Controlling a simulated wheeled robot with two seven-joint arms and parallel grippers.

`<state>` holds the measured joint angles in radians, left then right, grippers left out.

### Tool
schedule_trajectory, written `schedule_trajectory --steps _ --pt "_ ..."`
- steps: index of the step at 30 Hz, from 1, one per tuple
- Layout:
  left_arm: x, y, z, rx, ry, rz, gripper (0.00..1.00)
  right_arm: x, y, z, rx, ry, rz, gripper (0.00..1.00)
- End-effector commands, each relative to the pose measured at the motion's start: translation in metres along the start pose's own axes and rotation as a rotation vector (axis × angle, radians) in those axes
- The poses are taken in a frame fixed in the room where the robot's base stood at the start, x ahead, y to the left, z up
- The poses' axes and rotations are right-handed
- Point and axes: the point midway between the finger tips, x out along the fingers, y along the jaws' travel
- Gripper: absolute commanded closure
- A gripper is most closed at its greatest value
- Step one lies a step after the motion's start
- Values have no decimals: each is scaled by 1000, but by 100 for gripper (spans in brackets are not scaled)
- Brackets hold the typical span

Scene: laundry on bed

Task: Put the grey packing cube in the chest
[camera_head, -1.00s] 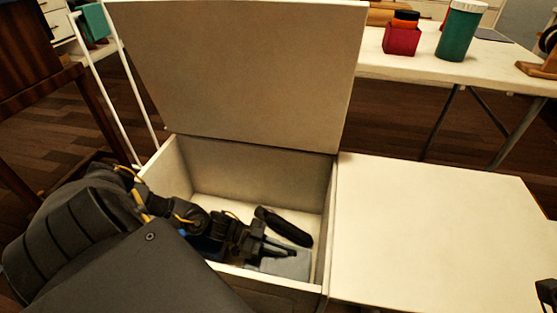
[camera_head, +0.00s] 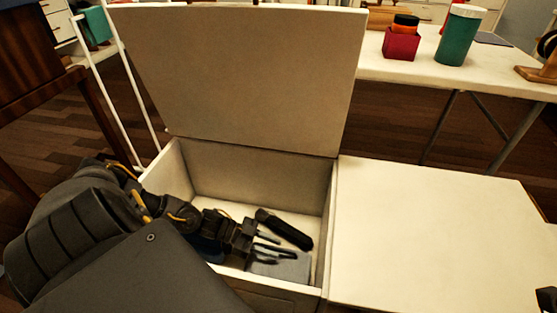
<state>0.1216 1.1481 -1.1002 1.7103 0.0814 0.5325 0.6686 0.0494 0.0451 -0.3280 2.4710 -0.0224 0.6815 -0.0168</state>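The grey packing cube (camera_head: 288,268) lies on the floor of the open chest (camera_head: 253,170), near its front wall. My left gripper (camera_head: 284,248) reaches down into the chest, just over the cube's far left part. Its fingers are spread apart and partly cover the cube; I cannot tell whether they touch it. Only a small dark part at the right edge, perhaps of my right gripper (camera_head: 546,298), shows.
The chest lid (camera_head: 240,75) stands open. A bare white surface (camera_head: 435,235) adjoins on the right.

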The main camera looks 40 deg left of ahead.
Motion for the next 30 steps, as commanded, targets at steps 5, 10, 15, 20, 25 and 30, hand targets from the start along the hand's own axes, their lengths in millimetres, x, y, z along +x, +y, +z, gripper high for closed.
schedule_trajectory --steps 5,10,15,20,25,30 --pt "-44 0 -2 -1 -5 -1 69 -7 7 2 -23 -63 13 65" --pt "-74 0 -1 0 -3 -1 69 -10 8 0 -23 -84 22 65" --pt "-90 0 -1 1 0 0 69 -12 8 -1 -21 -96 28 65" --pt "-94 0 0 2 0 -1 69 -14 8 -1 -20 -99 29 65" --pt "-94 0 0 2 1 0 69 -14 8 -1 -20 -99 29 65" --pt "-93 0 0 1 1 0 69 -14 8 -1 -19 -99 29 65"
